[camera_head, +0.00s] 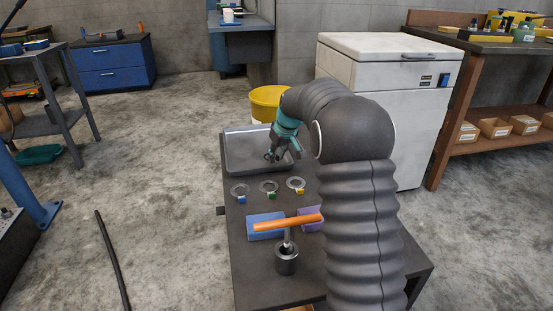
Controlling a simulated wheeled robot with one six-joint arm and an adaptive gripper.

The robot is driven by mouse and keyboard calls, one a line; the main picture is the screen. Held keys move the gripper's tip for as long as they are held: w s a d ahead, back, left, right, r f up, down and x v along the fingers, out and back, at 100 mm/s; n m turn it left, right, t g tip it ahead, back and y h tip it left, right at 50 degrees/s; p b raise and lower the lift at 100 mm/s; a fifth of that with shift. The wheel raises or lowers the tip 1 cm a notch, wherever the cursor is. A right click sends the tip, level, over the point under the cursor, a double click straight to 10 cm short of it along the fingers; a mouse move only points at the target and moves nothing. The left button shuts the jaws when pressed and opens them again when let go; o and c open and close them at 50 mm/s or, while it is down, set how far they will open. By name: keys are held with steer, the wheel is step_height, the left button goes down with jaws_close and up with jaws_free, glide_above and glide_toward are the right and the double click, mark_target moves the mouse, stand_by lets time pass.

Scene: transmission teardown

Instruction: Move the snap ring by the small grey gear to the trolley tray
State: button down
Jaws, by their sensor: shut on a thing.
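My gripper (279,156) is over the right part of the grey tray (237,164) at the far end of the dark trolley top. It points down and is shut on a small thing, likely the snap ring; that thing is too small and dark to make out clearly. Whether it touches the tray cannot be told. Three flat rings with coloured tags lie on the trolley nearer to me: one with a blue tag (241,199), one with a green tag (271,195) and one with a yellow tag (299,191). I cannot make out a small grey gear.
A yellow bucket (265,98) stands behind the tray. A white cabinet (384,95) stands at the right. My arm hides the trolley's right side.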

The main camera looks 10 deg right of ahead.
steer(key=shift+f, duration=0.75)
steer(key=shift+f, duration=0.1)
steer(key=c, duration=1)
jaws_free()
steer(key=v, duration=1.2)
steer(key=shift+s+p, duration=0.1)
steer(key=shift+p, duration=0.2)
